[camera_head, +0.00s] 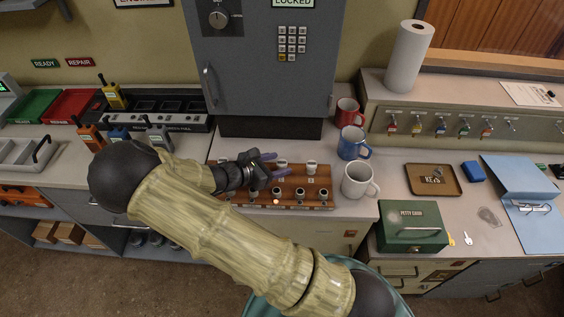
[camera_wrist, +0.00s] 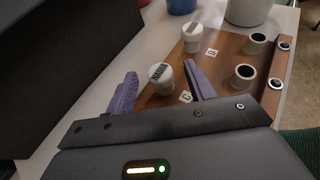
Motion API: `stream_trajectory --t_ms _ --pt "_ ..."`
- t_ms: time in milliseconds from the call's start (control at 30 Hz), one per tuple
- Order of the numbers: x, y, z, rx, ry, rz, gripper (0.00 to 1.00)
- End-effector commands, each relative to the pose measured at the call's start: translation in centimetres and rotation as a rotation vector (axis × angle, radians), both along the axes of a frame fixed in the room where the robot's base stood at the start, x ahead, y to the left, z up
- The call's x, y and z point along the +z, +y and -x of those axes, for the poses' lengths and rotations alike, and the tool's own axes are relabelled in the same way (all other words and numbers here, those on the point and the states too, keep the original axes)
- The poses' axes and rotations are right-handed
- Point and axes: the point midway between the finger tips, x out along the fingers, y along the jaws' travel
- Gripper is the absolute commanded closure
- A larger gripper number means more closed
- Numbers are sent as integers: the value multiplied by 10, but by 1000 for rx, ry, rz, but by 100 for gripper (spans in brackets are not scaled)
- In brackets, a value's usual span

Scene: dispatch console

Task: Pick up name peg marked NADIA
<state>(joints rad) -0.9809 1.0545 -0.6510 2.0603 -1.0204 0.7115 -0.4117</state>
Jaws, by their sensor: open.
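A brown wooden peg board (camera_head: 318,181) lies on the counter below the grey cabinet. Two white pegs stand upright on it, a nearer peg (camera_wrist: 160,78) and a farther peg (camera_wrist: 191,38) in the wrist view. Both have dark marks on top, too small to read, so I cannot tell which is NADIA. They also show in the head view, the left one (camera_head: 282,166) by my fingers and the right one (camera_head: 311,167). My gripper (camera_head: 272,164) is open and empty over the board. In the wrist view its purple fingers (camera_wrist: 160,88) lie either side of the nearer peg, with no clear contact.
Dark-topped round holders (camera_wrist: 243,76) line the board's front row. A white mug (camera_head: 359,182) stands just right of the board, with blue (camera_head: 352,143) and red (camera_head: 347,112) mugs behind it. The grey cabinet (camera_head: 262,70) rises behind. Charger radios (camera_head: 158,137) stand left.

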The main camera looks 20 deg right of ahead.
Motion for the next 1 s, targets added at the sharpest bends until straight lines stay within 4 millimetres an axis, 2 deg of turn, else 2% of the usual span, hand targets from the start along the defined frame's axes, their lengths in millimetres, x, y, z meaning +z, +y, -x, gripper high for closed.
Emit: stream_trajectory --t_ms 500,733,767,1000 --pt "0 0 0 1 0 0 46" --pt "0 0 0 1 0 0 91" --pt "0 0 0 1 0 0 94" --pt "0 0 0 1 0 0 94"
